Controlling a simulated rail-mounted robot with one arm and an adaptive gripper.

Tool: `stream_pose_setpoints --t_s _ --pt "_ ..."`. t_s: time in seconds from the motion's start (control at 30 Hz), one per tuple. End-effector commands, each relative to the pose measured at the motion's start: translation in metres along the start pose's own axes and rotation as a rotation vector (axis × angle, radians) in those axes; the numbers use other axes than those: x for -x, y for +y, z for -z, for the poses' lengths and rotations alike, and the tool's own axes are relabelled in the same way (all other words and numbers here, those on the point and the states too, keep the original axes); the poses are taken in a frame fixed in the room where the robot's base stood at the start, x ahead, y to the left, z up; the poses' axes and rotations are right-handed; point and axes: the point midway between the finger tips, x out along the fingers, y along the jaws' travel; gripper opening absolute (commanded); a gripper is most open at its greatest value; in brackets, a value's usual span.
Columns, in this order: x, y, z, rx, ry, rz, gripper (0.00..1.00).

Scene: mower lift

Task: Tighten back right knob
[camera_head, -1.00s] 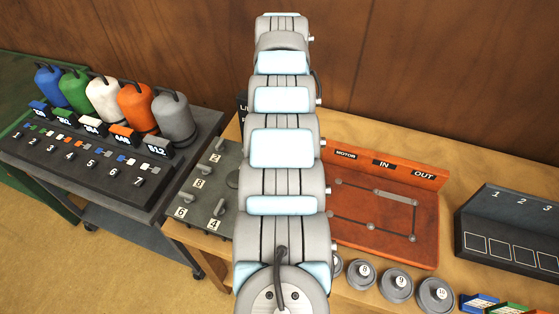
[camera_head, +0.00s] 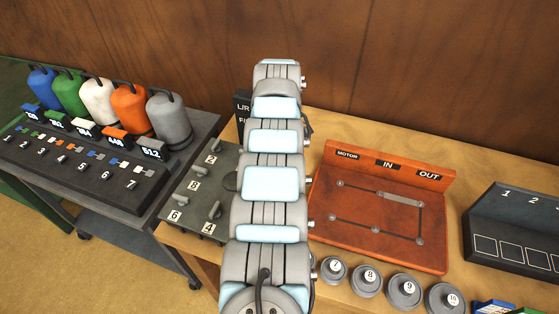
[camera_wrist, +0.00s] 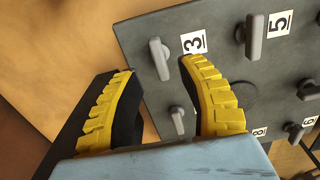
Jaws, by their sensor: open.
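A dark grey board (camera_head: 222,153) with numbered lever knobs lies on the wooden bench; my arm covers its right part in the head view. Knobs by labels 2 (camera_head: 216,145), 8 (camera_head: 209,183) and 4 (camera_head: 215,210) show there. In the wrist view, a knob by label 3 (camera_wrist: 160,58) lies between and just beyond my gripper's (camera_wrist: 158,72) yellow-edged fingers. The fingers are open and apart, with nothing held. Another knob (camera_wrist: 177,120) shows between the fingers, nearer the palm. A knob by label 5 (camera_wrist: 253,37) is to the right. I cannot tell which is the back right knob.
An orange panel (camera_head: 335,232) marked MOTOR, IN, OUT stands right of my arm, with several numbered grey weights (camera_head: 370,281) in front. A dark slotted stand (camera_head: 515,232) is far right. A cart (camera_head: 150,188) with coloured canisters stands left. A wooden wall is behind.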

Motion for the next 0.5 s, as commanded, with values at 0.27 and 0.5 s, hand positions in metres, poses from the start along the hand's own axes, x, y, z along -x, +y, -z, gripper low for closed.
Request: stream_pose_setpoints --t_s 0.27,0.5 --pt "-0.037 0.000 -0.001 0.000 0.000 0.000 0.40" --pt "-0.039 0.000 0.000 -0.001 0.001 -0.001 0.40"
